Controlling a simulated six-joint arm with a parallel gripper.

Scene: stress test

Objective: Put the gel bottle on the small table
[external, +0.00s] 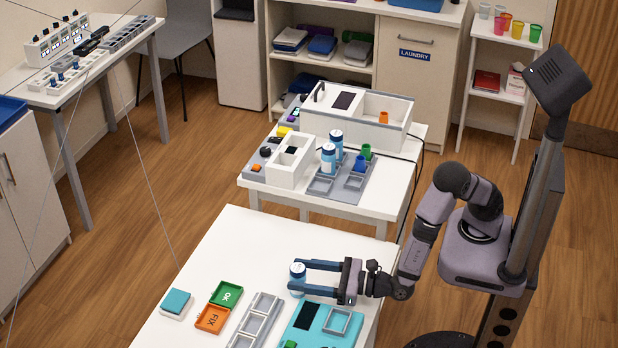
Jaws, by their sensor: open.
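A small white bottle with a blue cap and blue markings (298,271), likely the gel bottle, stands upright on the front white table (262,237). My gripper (284,277) reaches in from the right, level and low over this table. Its two long dark blue fingers are open, one on the far side of the bottle and one on the near side. The near finger hides part of the bottle; whether either finger touches it I cannot tell. A smaller white table (376,207) stands behind, probably the small table.
The rear table bears a white open box (398,106), two blue-and-white bottles (329,160), a grey tray and small cups. Teal (176,301), green, orange and grey trays lie on the front table. A white shelf stand (497,62) with coloured cups is at back right.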

